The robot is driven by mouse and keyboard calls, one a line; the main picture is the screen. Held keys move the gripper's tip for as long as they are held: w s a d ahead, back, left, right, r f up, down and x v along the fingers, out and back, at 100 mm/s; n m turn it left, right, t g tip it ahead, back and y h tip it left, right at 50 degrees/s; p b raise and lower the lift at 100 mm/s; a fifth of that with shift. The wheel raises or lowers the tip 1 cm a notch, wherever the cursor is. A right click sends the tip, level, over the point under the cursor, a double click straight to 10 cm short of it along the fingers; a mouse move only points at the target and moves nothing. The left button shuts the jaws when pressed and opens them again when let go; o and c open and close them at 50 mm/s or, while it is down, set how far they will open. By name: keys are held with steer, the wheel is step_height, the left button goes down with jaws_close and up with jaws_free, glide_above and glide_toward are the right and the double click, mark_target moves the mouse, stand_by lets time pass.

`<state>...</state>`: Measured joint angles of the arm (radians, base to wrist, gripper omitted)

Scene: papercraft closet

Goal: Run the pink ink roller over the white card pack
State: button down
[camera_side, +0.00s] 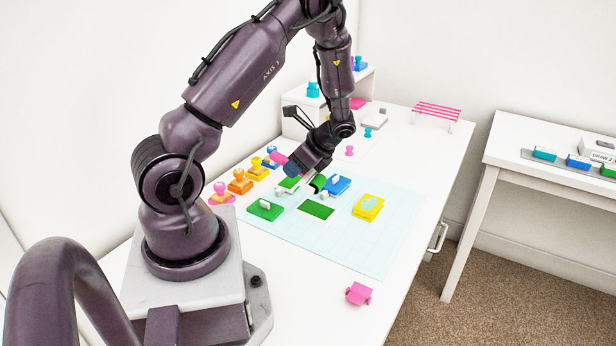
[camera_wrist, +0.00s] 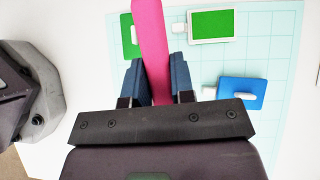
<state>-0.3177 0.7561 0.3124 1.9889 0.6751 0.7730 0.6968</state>
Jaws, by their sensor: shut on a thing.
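My gripper (camera_side: 300,166) is low over the back part of the cutting mat, shut on the pink ink roller. The pink handle (camera_side: 279,157) sticks out to the left of it; in the wrist view the pink bar (camera_wrist: 153,50) runs up from between my fingers. The roller's working end is not clear. A dark green piece (camera_side: 318,182) shows just right of my gripper; I cannot tell if it belongs to the roller. A flat white-edged piece with a green top (camera_side: 317,210), possibly the white card pack, lies in front of my gripper. It also shows in the wrist view (camera_wrist: 212,26).
A green block (camera_side: 265,210), a blue block (camera_side: 338,184) and a yellow block (camera_side: 368,207) lie on the mat (camera_side: 350,255). Several coloured stamps (camera_side: 240,182) line its left side. A pink piece (camera_side: 358,293) lies near the front. The mat's front is clear.

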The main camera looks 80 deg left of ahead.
steer(key=shift+s+a+h, duration=0.25)
steer(key=shift+s+h, duration=0.05)
steer(key=shift+s, duration=0.15)
steer(key=shift+f+t, duration=0.1)
steer(key=shift+t, duration=0.4)
steer(key=shift+w+d+f+m+t+h, duration=0.1)
steer(key=shift+w+d+m+t+h, duration=0.1)
steer(key=shift+w+d+m+t, duration=0.25)
steer(key=shift+w+d+m+t+h, duration=0.15)
steer(key=shift+w+t+h, duration=0.1)
steer(key=shift+w, duration=0.25)
steer(key=shift+w+f+t, duration=0.1)
steer(key=shift+w+t, duration=0.05)
steer(key=shift+t, duration=0.25)
